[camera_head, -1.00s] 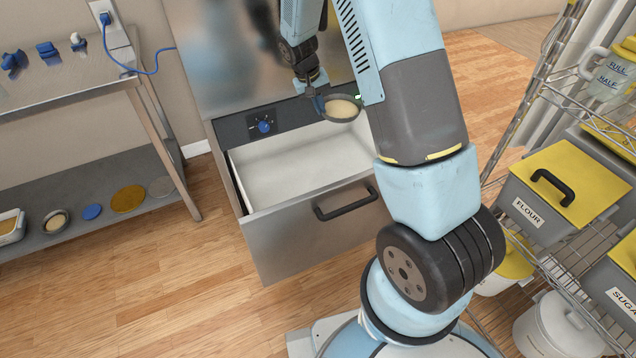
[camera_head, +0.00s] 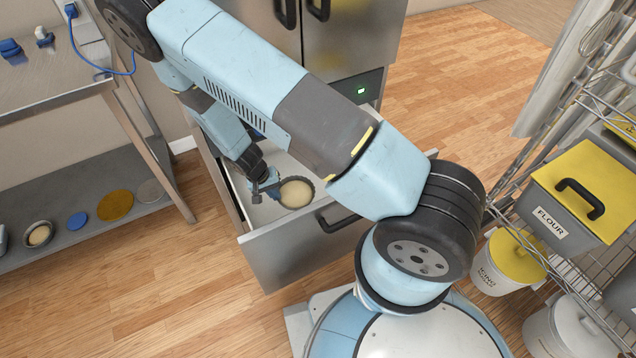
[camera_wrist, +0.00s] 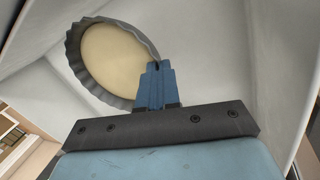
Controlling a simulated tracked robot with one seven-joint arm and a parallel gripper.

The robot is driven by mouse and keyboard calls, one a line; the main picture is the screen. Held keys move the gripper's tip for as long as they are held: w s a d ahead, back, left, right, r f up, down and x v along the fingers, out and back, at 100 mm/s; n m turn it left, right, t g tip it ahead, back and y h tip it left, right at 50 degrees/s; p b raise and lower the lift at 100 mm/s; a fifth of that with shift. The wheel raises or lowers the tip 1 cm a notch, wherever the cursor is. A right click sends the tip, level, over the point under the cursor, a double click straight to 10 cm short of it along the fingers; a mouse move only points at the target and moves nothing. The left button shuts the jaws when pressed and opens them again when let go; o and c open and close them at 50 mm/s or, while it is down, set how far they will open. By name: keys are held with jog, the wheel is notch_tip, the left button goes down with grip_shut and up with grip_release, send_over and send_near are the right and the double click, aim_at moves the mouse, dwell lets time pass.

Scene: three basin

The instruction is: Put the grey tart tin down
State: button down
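The grey tart tin (camera_head: 299,207) has a fluted rim and a pale cream filling. It is inside the open drawer (camera_head: 285,262) of the steel cabinet, low over the white floor; I cannot tell whether it touches the floor. My gripper (camera_head: 276,190) reaches down into the drawer at the tin's left side. In the wrist view the tin (camera_wrist: 73,50) lies just beyond my gripper (camera_wrist: 157,68), whose blue fingers are close together on the rim. The fingertips are partly hidden there.
The drawer's white walls surround the tin and gripper. A steel table (camera_head: 60,90) with a lower shelf stands at the left, and a small tin (camera_head: 39,234) and lids lie on that shelf. A wire rack with a flour bin (camera_head: 575,195) stands at the right.

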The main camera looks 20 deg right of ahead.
aim_at(299, 185)
jog(key=d+f, duration=0.1)
jog(key=d, duration=0.2)
jog(key=w+d+f, duration=0.1)
jog(key=d, duration=0.2)
jog(key=w+d+f, duration=0.1)
jog(key=d+f, duration=0.1)
jog(key=d, duration=0.1)
jog(key=shift+w+d+f, duration=0.1)
jog(key=shift+w+d, duration=0.1)
jog(key=d+f, duration=0.1)
jog(key=f, duration=0.1)
jog(key=w+d+f, duration=0.1)
jog(key=d+f, duration=0.1)
jog(key=shift+d+f, duration=0.15)
jog(key=shift+f, duration=0.05)
jog(key=shift+d+f, duration=0.4)
jog(key=shift+f, duration=0.1)
jog(key=x, duration=0.3)
jog(key=shift+w+a+f, duration=0.15)
jog(key=shift+a+f, duration=0.1)
jog(key=shift+a, duration=0.05)
jog(key=c, duration=1.3)
grip_release()
jog(key=shift+c, duration=0.2)
